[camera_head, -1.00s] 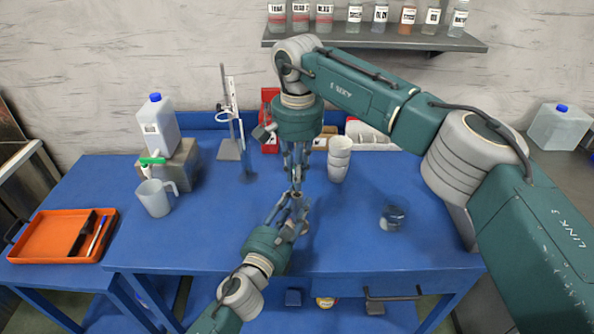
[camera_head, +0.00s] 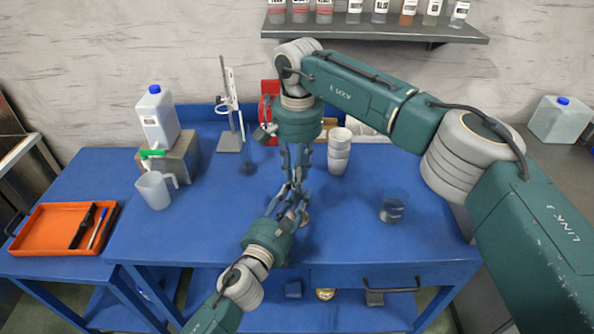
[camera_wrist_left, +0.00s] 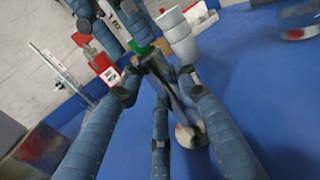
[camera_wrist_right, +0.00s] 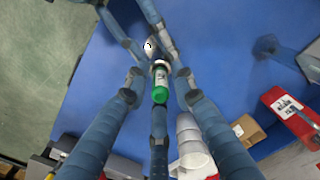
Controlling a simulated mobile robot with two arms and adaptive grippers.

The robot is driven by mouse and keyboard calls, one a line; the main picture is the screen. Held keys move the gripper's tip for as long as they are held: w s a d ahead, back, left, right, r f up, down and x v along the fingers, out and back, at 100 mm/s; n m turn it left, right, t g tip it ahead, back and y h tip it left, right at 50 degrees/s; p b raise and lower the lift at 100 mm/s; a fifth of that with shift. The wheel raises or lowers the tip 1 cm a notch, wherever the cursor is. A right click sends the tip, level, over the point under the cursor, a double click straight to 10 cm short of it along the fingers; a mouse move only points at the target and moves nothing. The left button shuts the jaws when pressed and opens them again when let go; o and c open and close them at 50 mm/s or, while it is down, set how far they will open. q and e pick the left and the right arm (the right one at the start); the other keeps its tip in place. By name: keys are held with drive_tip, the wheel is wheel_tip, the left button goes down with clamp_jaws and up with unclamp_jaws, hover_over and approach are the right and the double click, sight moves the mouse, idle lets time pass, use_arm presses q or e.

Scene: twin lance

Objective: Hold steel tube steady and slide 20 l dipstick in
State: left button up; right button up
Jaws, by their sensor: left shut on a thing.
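My right gripper (camera_head: 296,178) points down at the middle of the table. In the right wrist view its fingers surround the dipstick's green, white-labelled end (camera_wrist_right: 160,92) and look shut on it. My left gripper (camera_head: 290,208) comes up from below, just under the right one. In the left wrist view it is shut on the grey steel tube (camera_wrist_left: 172,88), which stands at a slant between its fingers. The two grippers nearly touch. The fingers hide most of both parts in the head view, and I cannot tell how far the dipstick is inside the tube.
A stack of white cups (camera_head: 339,152) stands right of the grippers, a glass beaker (camera_head: 392,209) farther right. A measuring jug (camera_head: 155,190), a white canister (camera_head: 157,117) and a retort stand (camera_head: 229,142) are at left. An orange tray (camera_head: 45,245) lies far left.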

drive_tip(key=shift+o, duration=0.2)
drive_tip(key=shift+r, duration=0.1)
wheel_tip(320, 180, up, 12)
drive_tip(key=shift+f, duration=0.1)
idle(0.4)
use_arm(q)
drive_tip(key=o, duration=1.3)
